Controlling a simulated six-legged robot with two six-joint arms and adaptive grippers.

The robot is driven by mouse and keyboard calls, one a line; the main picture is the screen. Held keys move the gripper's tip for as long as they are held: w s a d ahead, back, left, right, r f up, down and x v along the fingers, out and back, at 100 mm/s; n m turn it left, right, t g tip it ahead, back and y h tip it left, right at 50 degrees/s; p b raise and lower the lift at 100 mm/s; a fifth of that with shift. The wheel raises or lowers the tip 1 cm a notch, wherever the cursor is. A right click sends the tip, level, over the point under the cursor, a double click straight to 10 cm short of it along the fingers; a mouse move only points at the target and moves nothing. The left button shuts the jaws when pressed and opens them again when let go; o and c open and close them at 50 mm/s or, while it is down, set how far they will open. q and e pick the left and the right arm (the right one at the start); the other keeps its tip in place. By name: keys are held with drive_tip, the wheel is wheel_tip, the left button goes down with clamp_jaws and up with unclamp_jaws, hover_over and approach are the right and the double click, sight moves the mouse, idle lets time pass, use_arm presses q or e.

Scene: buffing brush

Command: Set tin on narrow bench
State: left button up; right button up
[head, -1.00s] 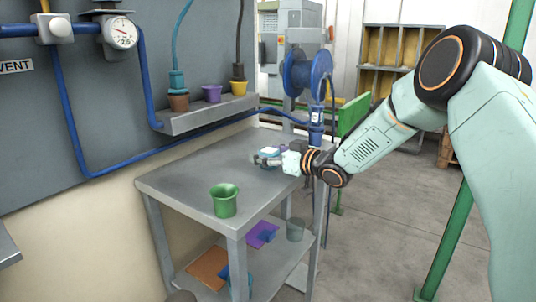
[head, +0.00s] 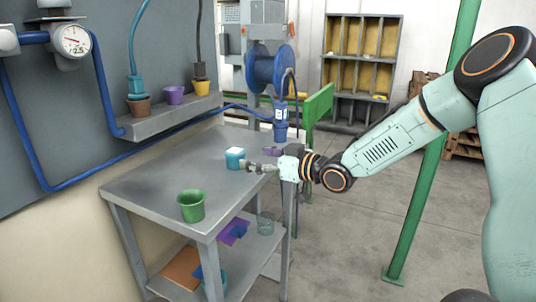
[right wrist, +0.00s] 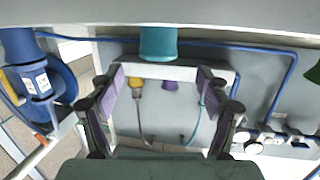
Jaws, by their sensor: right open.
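A teal tin (head: 235,159) with a pale top stands upright on the grey metal bench (head: 150,185), near its back right part. My right gripper (head: 254,167) is just to the right of the tin, low over the bench top, its fingers pointing toward it. In the right wrist view the picture is upside down; the tin (right wrist: 158,43) shows ahead between the two open fingers (right wrist: 162,80), with nothing held. I cannot tell whether a finger touches it. My left gripper is not in view.
A green pot (head: 191,206) stands at the bench's front. A blue reel (head: 272,68) hangs beyond. A wall shelf (head: 170,118) holds several pots. Coloured items lie on the lower shelf. The bench's left part is clear.

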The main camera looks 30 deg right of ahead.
drive_tip(key=p+v, duration=0.1)
drive_tip(key=v, duration=0.2)
drive_tip(key=shift+c, duration=0.6)
idle(1.6)
